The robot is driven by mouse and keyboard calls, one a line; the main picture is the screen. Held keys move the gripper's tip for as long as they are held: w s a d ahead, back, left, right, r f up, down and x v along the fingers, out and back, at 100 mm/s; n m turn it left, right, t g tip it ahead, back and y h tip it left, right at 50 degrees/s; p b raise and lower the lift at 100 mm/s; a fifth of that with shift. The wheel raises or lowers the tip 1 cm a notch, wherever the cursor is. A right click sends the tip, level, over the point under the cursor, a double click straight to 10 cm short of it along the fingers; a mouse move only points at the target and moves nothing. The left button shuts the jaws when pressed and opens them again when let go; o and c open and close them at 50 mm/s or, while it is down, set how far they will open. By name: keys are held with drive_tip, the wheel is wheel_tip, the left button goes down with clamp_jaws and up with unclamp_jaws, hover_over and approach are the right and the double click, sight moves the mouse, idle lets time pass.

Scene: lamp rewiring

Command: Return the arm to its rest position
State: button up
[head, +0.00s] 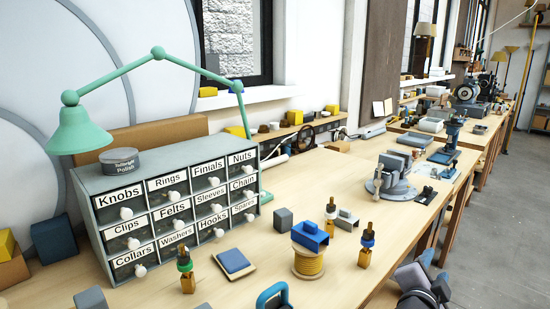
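My gripper (432,273) shows at the bottom right, cut off by the lower picture edge. It is grey with dark fingers, and it is beyond the front edge of the workbench (340,205), over the floor side. It appears clear of the things on the bench. Its fingers are small and partly hidden at this angle, so I cannot tell whether they are open or shut. I see nothing clearly held in it.
A labelled drawer cabinet (180,187) stands at left under a green lamp (80,130). The floor (500,220) at right is clear.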

drive_tip(key=a+f+n+g+y+b, duration=0.2)
drive_tip(key=f+n+y+b, duration=0.15)
drive_tip(key=f+n, duration=0.6)
drive_tip(key=a+f+n+g+y+b, duration=0.25)
drive_tip(key=f+n+b, duration=0.25)
drive_tip(key=f, duration=0.9)
drive_tip(key=s+a+r+n+g+y+p, duration=0.15)
drive_tip(key=s+a+g+p, duration=0.25)
drive_tip(key=s+a+p, duration=0.5)
drive_tip(key=s+a+r+n+g+y+p, duration=0.1)
drive_tip(key=s+a+r+g+y+p, duration=0.25)
drive_tip(key=s+a, duration=0.65)
drive_tip(key=s+d+r+h+p, duration=0.1)
drive_tip(key=s+d+r+p, duration=0.1)
drive_tip(key=r+p, duration=1.1)
drive_tip(key=shift+d+p, duration=0.4)
drive_tip(key=shift+d, duration=0.15)
